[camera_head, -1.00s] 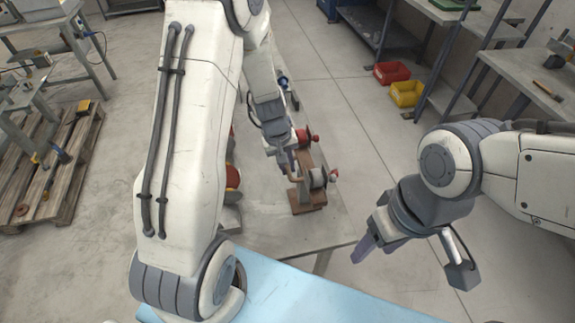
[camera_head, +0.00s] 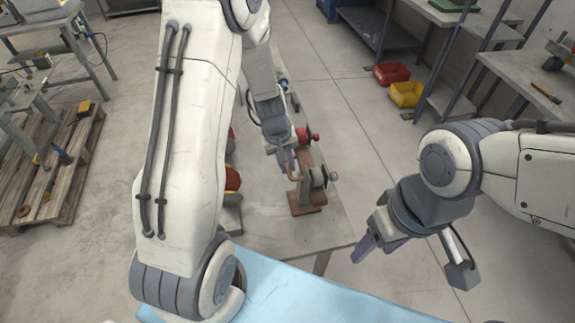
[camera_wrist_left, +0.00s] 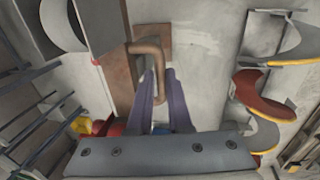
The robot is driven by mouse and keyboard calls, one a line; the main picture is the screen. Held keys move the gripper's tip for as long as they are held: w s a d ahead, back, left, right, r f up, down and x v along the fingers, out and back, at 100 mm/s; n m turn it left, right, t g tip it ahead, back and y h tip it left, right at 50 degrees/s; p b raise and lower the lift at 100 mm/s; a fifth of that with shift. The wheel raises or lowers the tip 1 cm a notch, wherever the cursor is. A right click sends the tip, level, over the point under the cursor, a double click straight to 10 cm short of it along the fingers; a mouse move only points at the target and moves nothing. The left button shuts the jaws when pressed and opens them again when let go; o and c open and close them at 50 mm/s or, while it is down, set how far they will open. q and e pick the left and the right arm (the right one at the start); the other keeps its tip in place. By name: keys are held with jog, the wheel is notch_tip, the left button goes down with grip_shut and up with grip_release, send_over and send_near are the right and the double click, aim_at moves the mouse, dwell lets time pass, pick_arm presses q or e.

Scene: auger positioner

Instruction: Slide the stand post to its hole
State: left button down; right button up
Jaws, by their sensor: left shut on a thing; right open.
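The stand (camera_head: 304,168) is a brown upright with a flat brown base (camera_head: 308,203), on the grey table. It carries a grey round part (camera_head: 318,177) and red knobs on its right side. My left gripper (camera_head: 287,168) is at the stand's left side. In the left wrist view, my left gripper's purple fingers (camera_wrist_left: 162,105) are shut on a bent copper-brown handle (camera_wrist_left: 150,52) beside the brown upright (camera_wrist_left: 117,75). The hole cannot be made out. My right gripper (camera_head: 415,262) is open and empty, apart from the stand, at the right.
The grey table (camera_head: 335,228) has bare surface around the stand's base. Red and dark parts (camera_head: 232,180) lie left of the stand, partly behind my left arm. A light blue surface (camera_head: 300,295) is in front. Red (camera_head: 392,74) and yellow (camera_head: 406,94) bins sit by shelving at the right.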

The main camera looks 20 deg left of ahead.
pick_arm(q)
notch_tip(320, 180, up, 4)
jog(key=shift+f+p, duration=0.25)
jog(key=shift+p, duration=0.45)
pick_arm(e)
notch_tip(320, 180, up, 2)
jog(key=shift+r, duration=0.15)
pick_arm(q)
jog(key=c, duration=0.8)
grip_release()
jog(key=shift+f, duration=0.1)
jog(key=shift+c, duration=0.2)
notch_tip(320, 180, up, 10)
jog(key=s+a, duration=0.1)
jog(key=shift+a+b, duration=0.25)
jog(key=shift+b, duration=0.2)
pick_arm(e)
jog(key=shift+f, duration=0.35)
